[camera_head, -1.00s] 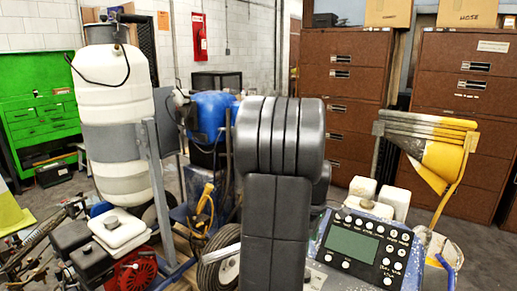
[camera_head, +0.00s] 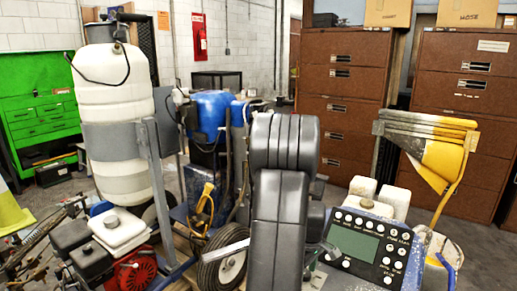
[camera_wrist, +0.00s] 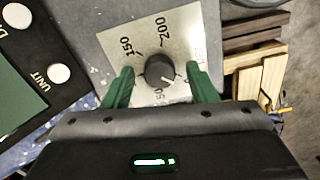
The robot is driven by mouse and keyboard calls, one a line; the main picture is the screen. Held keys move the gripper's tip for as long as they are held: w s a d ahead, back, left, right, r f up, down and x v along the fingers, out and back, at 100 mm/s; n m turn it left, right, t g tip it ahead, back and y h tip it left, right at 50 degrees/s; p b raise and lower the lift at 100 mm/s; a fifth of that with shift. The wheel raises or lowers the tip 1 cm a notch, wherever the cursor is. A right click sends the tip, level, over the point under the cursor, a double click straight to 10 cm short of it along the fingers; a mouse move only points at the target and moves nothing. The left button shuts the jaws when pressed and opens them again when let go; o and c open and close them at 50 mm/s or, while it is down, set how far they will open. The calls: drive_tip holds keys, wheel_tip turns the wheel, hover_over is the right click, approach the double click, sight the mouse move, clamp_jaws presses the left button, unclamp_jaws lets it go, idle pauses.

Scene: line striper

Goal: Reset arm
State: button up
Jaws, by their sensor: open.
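In the wrist view my gripper (camera_wrist: 161,82) is open, with its two green fingers apart. Between and just beyond them is a black dial knob (camera_wrist: 160,69) on a pale plate (camera_wrist: 183,28) marked with numbers such as 150 and 200. The knob has a white pointer line toward its lower right. I see a gap between the knob and each finger; how far the fingertips are above the plate is hard to tell. In the head view my dark arm stands in the middle and hides most of this area.
A control panel with a green screen and white buttons (camera_head: 353,242) is beside my arm. A white tank (camera_head: 118,75), a wheel (camera_head: 222,268) and a red engine (camera_head: 132,272) stand left. Brown cabinets (camera_head: 343,85) are behind. Wooden slats (camera_wrist: 250,78) show right in the wrist view.

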drive_tip(key=m, duration=0.4)
drive_tip(key=shift+m+p, duration=0.3)
drive_tip(key=shift+m, duration=0.1)
drive_tip(key=m, duration=0.4)
drive_tip(key=shift+m+p, duration=0.35)
drive_tip(key=shift+m, duration=0.05)
drive_tip(key=m+p, duration=0.1)
drive_tip(key=m, duration=0.3)
drive_tip(key=shift+m, duration=0.3)
drive_tip(key=m+p, duration=0.1)
drive_tip(key=m, duration=0.4)
